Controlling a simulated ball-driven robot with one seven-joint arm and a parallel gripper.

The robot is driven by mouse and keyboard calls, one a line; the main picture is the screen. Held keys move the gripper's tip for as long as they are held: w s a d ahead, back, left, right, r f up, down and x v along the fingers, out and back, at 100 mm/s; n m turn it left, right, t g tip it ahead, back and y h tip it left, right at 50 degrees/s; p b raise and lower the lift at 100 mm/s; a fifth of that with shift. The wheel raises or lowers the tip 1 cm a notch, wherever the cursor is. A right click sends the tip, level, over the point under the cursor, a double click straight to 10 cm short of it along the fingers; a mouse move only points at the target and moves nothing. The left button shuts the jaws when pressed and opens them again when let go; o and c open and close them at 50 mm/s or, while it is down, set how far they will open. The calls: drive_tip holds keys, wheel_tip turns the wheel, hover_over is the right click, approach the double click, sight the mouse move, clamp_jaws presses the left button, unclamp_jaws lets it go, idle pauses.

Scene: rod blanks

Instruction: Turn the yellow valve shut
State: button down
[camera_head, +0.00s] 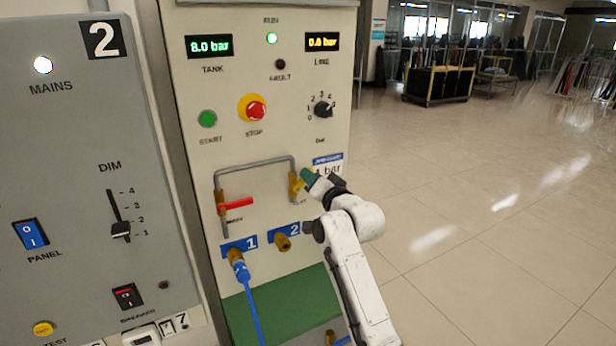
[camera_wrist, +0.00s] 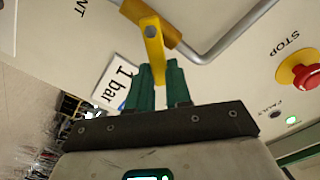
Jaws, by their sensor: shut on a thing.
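The yellow valve (camera_head: 295,184) sits at the right end of a grey pipe on the cream panel, mostly hidden behind my gripper in the head view. In the wrist view its yellow handle (camera_wrist: 153,42) reaches down from a brass body (camera_wrist: 150,18) on the pipe. My gripper (camera_head: 306,174) has green fingers, which also show in the wrist view (camera_wrist: 159,72). They are shut on the lower end of the yellow handle.
A red-handled valve (camera_head: 236,204) is on the pipe's left leg. Port 1 (camera_head: 238,256) has a blue hose; port 2 (camera_head: 283,242) has none. The red stop button (camera_head: 256,110) is above. A 1 bar label (camera_wrist: 116,82) is beside the fingers. Open floor lies right.

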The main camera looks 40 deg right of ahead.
drive_tip(key=shift+s+d+f+m+p, duration=0.1)
drive_tip(key=shift+d+f+m+p, duration=0.3)
drive_tip(key=shift+m, duration=1.2)
drive_tip(key=shift+s+d+f+m+p, duration=0.15)
drive_tip(key=shift+f+m+p, duration=0.45)
drive_tip(key=shift+m, duration=1)
drive_tip(key=shift+d+f+m+p, duration=0.3)
drive_tip(key=shift+f+m, duration=0.45)
drive_tip(key=shift+m, duration=0.85)
drive_tip(key=shift+f, duration=0.1)
drive_tip(key=c, duration=1)
unclamp_jaws()
drive_tip(key=shift+c, duration=0.2)
drive_tip(key=b+v, duration=0.1)
drive_tip(key=v, duration=1)
drive_tip(key=shift+b, duration=0.35)
drive_tip(key=shift+w+a, duration=0.1)
drive_tip(key=shift+w, duration=0.05)
